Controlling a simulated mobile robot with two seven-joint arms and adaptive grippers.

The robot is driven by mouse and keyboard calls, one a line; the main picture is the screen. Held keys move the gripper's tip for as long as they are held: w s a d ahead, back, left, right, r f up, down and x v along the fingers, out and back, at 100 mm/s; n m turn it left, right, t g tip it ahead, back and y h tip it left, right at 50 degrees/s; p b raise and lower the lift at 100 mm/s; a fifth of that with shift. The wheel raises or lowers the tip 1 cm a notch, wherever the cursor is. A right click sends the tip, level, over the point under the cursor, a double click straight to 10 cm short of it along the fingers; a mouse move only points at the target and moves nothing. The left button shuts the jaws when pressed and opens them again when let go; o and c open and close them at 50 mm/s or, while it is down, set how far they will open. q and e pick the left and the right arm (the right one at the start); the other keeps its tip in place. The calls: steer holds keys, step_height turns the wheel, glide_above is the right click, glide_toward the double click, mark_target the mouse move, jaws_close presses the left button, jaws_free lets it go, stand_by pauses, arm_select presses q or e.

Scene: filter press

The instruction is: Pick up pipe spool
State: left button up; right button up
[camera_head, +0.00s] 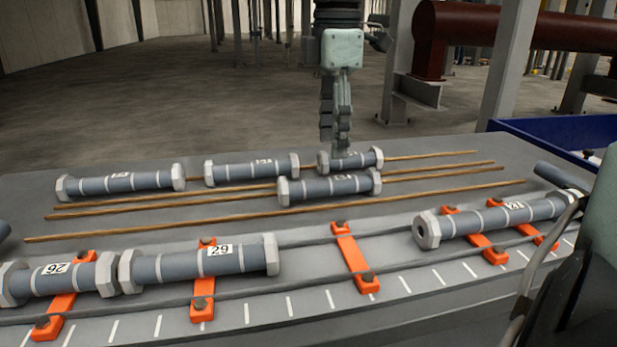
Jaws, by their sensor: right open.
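Grey pipe spools with light bands, hexagonal end flanges and white number labels lie on the table. A short pipe spool (366,161) in the back row lies under my right gripper (343,151). This gripper points down with its fingers at the middle of that spool, open; whether they touch it is hard to tell. Another pipe spool (330,187) lies just in front, and two more spools lie to the left, one nearer (251,169) and one farther off (120,182). My left gripper is not in view.
Thin brown rods (280,217) lie across the table. In front, spools labelled 26 (80,279) and 29 (200,262), and another at right (500,218), rest on dark rails with orange crosspieces (354,259). A blue bin (560,130) stands behind right. Part of my own body covers the right edge.

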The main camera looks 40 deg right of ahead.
mark_target(330, 179)
steer(key=f, duration=0.7)
steer(key=shift+s+a+f, duration=0.1)
steer(key=shift+a+f, duration=0.15)
jaws_close()
